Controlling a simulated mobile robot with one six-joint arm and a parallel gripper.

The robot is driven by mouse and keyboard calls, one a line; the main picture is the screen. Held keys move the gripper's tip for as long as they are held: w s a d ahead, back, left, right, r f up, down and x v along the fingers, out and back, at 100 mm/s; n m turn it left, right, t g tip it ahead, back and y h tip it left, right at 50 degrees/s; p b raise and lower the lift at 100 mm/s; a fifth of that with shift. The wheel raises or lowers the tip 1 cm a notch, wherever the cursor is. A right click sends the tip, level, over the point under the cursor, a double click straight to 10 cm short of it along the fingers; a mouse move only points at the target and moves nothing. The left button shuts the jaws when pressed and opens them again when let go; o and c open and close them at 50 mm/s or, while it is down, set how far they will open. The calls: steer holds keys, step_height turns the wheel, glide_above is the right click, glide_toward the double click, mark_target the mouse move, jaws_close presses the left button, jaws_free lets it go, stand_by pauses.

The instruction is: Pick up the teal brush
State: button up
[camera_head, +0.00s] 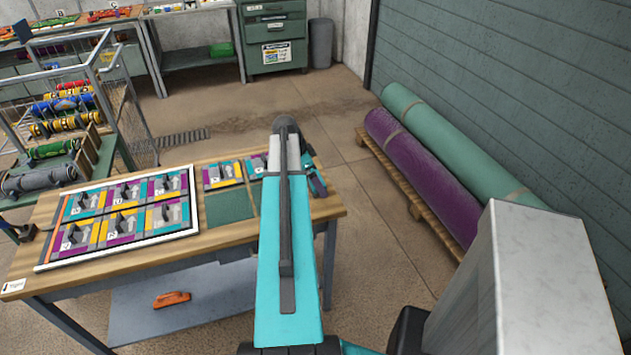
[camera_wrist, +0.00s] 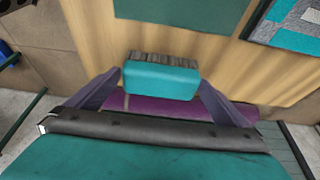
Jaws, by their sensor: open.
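The teal brush (camera_wrist: 162,82) shows in the wrist view as a teal block with a brown-grey bristle strip along its upper edge. It appears in front of the wooden table (camera_wrist: 215,62), close to the table's edge. My gripper (camera_wrist: 160,77) is open, with one purplish finger on each side of the brush. A narrow gap seems to show at each side; I cannot tell whether either finger touches it. In the head view my teal arm covers the brush and most of the gripper, over the right end of the wooden table (camera_head: 250,243).
A framed board of coloured tiles (camera_head: 115,215) fills the table's left part. A purple roll (camera_head: 420,175) and a green roll (camera_head: 450,145) lie on a pallet at the right. A wire cart (camera_head: 125,100) stands left.

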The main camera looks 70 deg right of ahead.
steer(key=shift+f, duration=0.15)
stand_by(0.4)
steer(key=c, duration=1)
steer(key=shift+r, duration=0.2)
